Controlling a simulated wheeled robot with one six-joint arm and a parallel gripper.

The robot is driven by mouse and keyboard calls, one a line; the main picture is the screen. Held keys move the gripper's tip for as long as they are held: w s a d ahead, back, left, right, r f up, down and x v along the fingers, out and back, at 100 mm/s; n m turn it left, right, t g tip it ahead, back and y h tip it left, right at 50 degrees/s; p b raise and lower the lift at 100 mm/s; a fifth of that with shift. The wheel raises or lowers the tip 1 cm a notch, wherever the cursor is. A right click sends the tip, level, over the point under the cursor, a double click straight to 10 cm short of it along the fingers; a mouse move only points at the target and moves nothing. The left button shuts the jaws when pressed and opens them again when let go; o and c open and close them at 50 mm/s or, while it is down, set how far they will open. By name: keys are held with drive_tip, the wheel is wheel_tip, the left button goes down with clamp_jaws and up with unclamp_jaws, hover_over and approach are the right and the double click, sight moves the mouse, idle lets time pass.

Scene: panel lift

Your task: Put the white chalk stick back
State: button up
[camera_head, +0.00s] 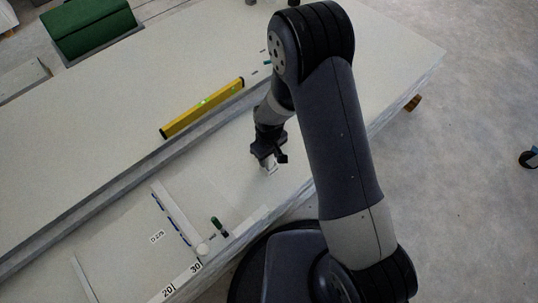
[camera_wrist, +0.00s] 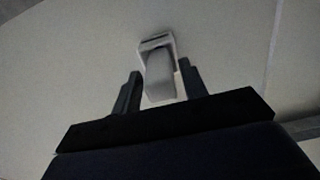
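My gripper (camera_head: 266,160) is low over the white panel (camera_head: 340,70), near its front edge. In the wrist view its two dark fingers (camera_wrist: 158,88) stand apart on either side of a pale, blunt piece (camera_wrist: 160,75), which looks like the white chalk stick. Narrow gaps seem to show between the piece and both fingers. The far end of the piece sits in or against a small white square holder (camera_wrist: 157,42); I cannot tell how deep. In the head view only a small white bit (camera_head: 271,168) shows below the fingers.
A yellow spirit level (camera_head: 203,108) lies beside a long grey rail (camera_head: 130,178) across the panel. A dark green-tipped marker (camera_head: 218,227), a white strip (camera_head: 178,213) and a ruler marked 20 and 30 (camera_head: 182,280) lie at front left. A green case (camera_head: 92,25) stands behind.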

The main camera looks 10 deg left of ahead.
drive_tip(key=shift+o, duration=0.5)
drive_tip(key=shift+r, duration=0.1)
drive_tip(key=shift+r+p, duration=0.3)
wheel_tip(320, 180, up, 12)
drive_tip(key=p, duration=0.3)
drive_tip(key=shift+f, duration=0.25)
drive_tip(key=shift+f+b, duration=1.05)
drive_tip(key=shift+f, duration=3.1)
